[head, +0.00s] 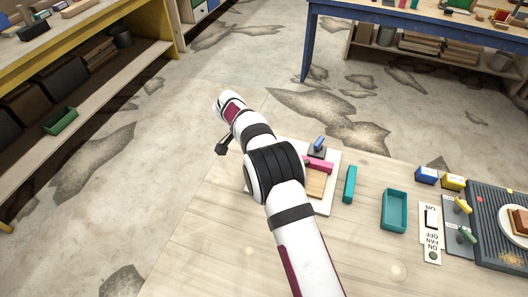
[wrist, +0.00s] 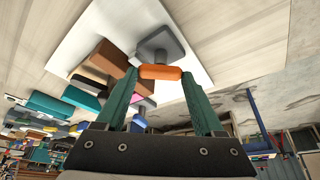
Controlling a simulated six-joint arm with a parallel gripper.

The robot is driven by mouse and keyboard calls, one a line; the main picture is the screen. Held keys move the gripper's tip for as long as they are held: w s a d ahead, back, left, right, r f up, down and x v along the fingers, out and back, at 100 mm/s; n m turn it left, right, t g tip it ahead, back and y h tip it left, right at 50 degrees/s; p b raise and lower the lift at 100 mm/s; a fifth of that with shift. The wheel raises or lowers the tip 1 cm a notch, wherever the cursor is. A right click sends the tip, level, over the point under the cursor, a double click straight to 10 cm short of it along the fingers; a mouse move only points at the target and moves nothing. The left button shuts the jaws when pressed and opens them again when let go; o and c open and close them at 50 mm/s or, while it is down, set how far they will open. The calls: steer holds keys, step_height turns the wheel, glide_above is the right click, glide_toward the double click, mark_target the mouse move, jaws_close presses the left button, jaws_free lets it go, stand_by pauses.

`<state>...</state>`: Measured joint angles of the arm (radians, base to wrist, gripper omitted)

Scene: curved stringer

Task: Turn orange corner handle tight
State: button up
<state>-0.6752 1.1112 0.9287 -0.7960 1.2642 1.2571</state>
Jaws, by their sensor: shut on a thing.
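The orange corner handle (wrist: 161,72) is a short rounded bar in the wrist view, lying between the two green fingers of my gripper (wrist: 160,75). The fingers are shut on its two ends. A grey block (wrist: 157,42) sits just beyond it on the white board (wrist: 205,62). In the head view my own arm covers the gripper and the orange handle. A second handle, blue (head: 319,143), stands on a dark base at the board's far edge, beside a pink bar (head: 318,165) and a wooden block (head: 316,184); the white board (head: 327,205) shows right of my arm.
Right of the board are a teal bar (head: 350,184), a teal tray (head: 395,211), a switch panel (head: 431,235), blue (head: 427,175) and yellow (head: 453,182) blocks, and a dark ribbed mat (head: 490,252). The tabletop (head: 215,240) is bare left of my arm.

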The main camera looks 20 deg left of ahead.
steer(key=shift+a+f+m+g+h, duration=0.1)
steer(key=shift+m+g+h, duration=0.3)
steer(key=shift+m, duration=1.2)
steer(key=o, duration=1.4)
